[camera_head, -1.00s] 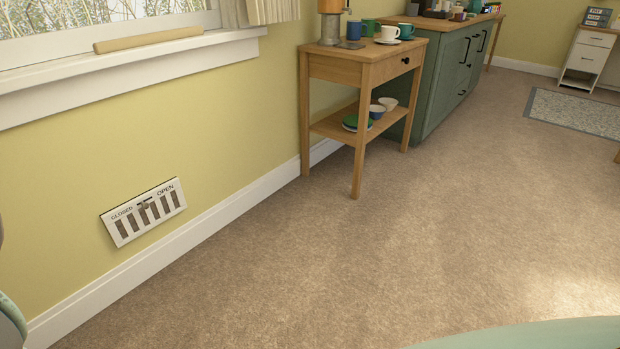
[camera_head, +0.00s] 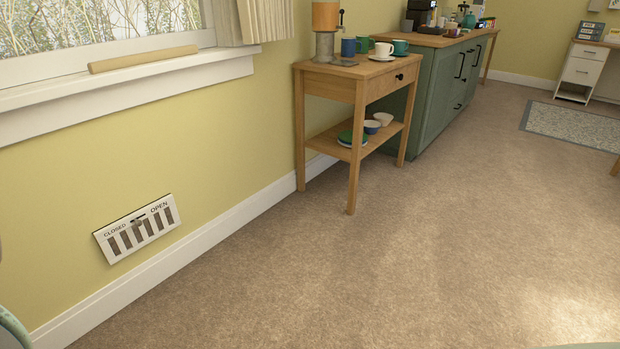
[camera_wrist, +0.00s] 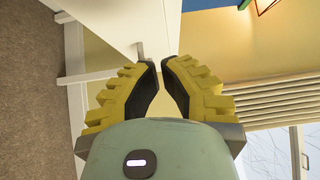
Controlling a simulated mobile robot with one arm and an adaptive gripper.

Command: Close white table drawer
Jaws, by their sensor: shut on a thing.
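In the wrist view, my gripper (camera_wrist: 159,62) has yellow ribbed fingers with black pads. Its fingertips are close together, at a small grey handle (camera_wrist: 141,50) on a white furniture front, and are shut on it. The white table (camera_wrist: 115,22) fills the top middle, with white legs and rails at the left. How far its drawer stands out is hard to tell. The handle's far end is hidden by the fingertips. The head view does not show my gripper or this handle.
A wooden side table (camera_head: 350,75) with cups stands by the yellow wall, beside a green cabinet (camera_head: 440,90). A white drawer unit (camera_head: 583,70) stands at the far right near a grey rug (camera_head: 570,124). Open carpet (camera_head: 400,260) lies in front.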

